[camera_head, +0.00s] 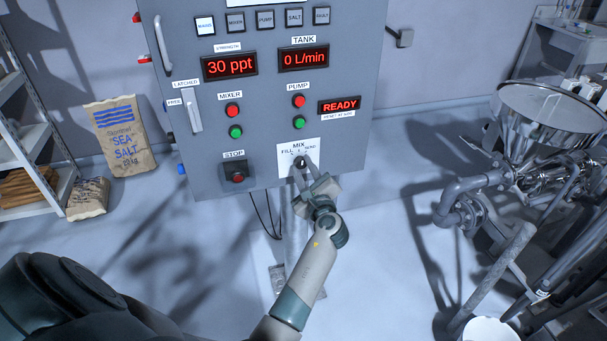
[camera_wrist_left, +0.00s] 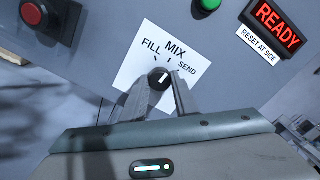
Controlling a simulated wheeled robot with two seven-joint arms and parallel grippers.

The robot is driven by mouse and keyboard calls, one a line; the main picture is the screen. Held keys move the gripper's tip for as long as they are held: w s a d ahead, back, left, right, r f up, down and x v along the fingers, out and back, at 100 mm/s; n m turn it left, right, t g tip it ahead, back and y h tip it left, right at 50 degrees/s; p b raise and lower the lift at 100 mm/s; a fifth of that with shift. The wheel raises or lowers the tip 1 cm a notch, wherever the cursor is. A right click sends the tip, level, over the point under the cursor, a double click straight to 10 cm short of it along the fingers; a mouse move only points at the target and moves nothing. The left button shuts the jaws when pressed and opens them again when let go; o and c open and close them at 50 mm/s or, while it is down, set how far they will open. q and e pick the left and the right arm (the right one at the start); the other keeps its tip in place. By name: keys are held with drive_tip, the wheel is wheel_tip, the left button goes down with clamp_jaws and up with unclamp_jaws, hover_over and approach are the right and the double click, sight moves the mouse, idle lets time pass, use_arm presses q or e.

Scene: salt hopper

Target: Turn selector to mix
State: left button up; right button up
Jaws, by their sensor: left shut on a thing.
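The selector knob (camera_head: 301,162) is small and black, on a white label plate (camera_head: 313,148) marked FILL, MIX and SEND, low on the grey control panel. In the left wrist view the knob (camera_wrist_left: 158,76) has a white pointer line that slants up and right, roughly towards MIX. The line is small, so its exact setting is hard to read. My left gripper (camera_head: 307,168) reaches up to the panel. Its fingers (camera_wrist_left: 157,88) lie on both sides of the knob, shut on it, and hide part of its rim. My right gripper is not in view.
The red STOP button (camera_head: 238,177) sits left of the selector. Red and green PUMP buttons (camera_head: 299,101) and a READY display (camera_head: 340,106) are above. A steel hopper with pipes (camera_head: 550,110) stands right. Salt bags (camera_head: 120,137) lean at the left wall. Floor below the panel is open.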

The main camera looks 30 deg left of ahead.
use_arm(q)
drive_tip(key=shift+n+b, duration=0.3)
drive_tip(key=shift+n, duration=0.2)
drive_tip(key=o, duration=1.1)
drive_tip(key=shift+c, duration=0.2)
drive_tip(key=shift+w, duration=0.1)
